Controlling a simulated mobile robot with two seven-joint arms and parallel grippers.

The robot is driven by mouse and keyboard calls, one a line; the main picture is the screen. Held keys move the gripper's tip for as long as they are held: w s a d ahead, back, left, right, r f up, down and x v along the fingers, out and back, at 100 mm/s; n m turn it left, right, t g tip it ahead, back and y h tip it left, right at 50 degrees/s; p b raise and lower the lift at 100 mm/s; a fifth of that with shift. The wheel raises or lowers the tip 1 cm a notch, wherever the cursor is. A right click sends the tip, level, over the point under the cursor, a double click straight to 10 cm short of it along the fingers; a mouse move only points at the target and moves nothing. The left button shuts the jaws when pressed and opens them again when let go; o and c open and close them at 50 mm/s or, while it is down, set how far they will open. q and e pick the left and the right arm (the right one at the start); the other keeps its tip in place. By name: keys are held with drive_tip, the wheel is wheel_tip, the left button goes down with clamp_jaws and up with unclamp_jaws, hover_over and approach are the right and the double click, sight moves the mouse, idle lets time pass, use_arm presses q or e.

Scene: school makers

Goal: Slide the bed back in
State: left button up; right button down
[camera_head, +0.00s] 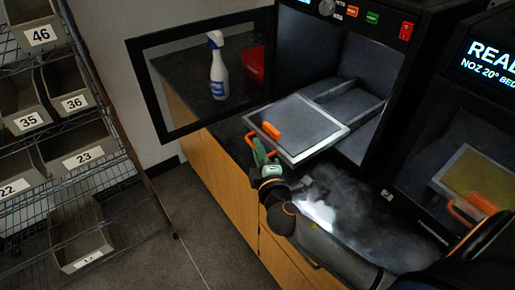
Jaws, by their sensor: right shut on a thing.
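The bed (303,128) is a dark grey plate with a light metal frame. My right gripper (257,150) is shut on the bed's orange handle (249,138) at the front left. The fingers partly hide the handle. My left gripper is out of view.
The printer's framed clear door (150,85) stands open at left. Behind it are a spray bottle (218,70) and a red bin (254,66). A second printer (480,130) stands at right, its yellow bed (468,172) inside. A rack with numbered bins (85,155) is at far left.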

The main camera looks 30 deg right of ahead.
sight(321, 112)
drive_tip(key=shift+d, duration=0.1)
drive_tip(key=w+d, duration=0.1)
drive_tip(key=d, duration=0.6)
drive_tip(key=w+d, duration=0.1)
drive_tip(key=d, duration=0.6)
drive_tip(key=w+d, duration=0.1)
drive_tip(key=d, duration=0.7)
drive_tip(key=shift+w+r, duration=0.1)
drive_tip(key=shift+d+r, duration=0.1)
drive_tip(key=shift+d, duration=0.4)
drive_tip(key=shift+d, duration=0.1)
drive_tip(key=c, duration=1.1)
unclamp_jaws()
drive_tip(key=shift+w+d, duration=0.1)
drive_tip(key=shift+o, duration=0.9)
drive_tip(key=shift+a+f, duration=0.2)
drive_tip(key=shift+a, duration=0.1)
